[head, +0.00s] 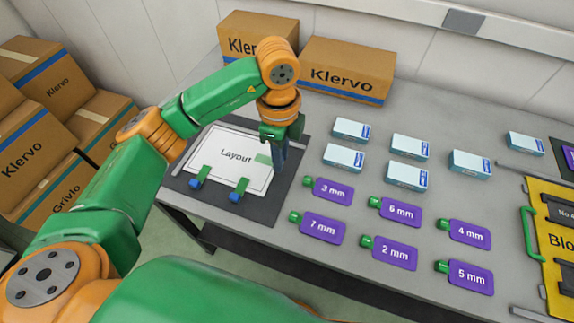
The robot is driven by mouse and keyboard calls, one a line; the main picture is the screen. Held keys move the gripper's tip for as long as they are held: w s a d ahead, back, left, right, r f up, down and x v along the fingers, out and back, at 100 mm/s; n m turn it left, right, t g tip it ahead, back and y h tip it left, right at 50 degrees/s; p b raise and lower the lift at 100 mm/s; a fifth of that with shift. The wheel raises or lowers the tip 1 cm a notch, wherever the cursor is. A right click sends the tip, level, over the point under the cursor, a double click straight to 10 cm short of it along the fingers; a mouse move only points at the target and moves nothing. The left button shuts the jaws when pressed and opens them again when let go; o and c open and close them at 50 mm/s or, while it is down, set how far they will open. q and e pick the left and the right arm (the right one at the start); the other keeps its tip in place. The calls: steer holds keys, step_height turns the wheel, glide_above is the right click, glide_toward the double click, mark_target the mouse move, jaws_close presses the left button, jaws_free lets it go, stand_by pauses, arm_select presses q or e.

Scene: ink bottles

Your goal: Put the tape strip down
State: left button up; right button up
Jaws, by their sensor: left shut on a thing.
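My left gripper (279,160) is over the right edge of a white sheet marked "Layout" (225,170), which lies on a dark mat (262,211). It points down and is shut. A pale green strip (263,158) shows just left of the fingertips, over the sheet's right side; it looks like the tape strip in my jaws. The fingers hide part of it, and I cannot tell whether it touches the sheet. Two green and blue pieces (199,177) (238,190) sit at the sheet's front edge. My right gripper is not in view.
Several purple size tags (328,191) with green ends lie right of the mat. Several white and blue boxes (345,157) stand behind them. Klervo cartons (346,70) line the back. A yellow panel (556,235) with a green handle is at the far right.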

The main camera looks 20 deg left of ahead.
mark_target(287, 177)
arm_select(q)
steer(key=f, duration=0.2)
steer(key=d+f+p, duration=0.1)
steer(key=f, duration=0.1)
steer(key=shift+w+f, duration=0.2)
steer(key=shift+f, duration=0.2)
steer(key=shift+f, duration=0.2)
steer(key=o, duration=0.8)
steer(key=shift+r, duration=0.1)
steer(key=shift+o, duration=0.2)
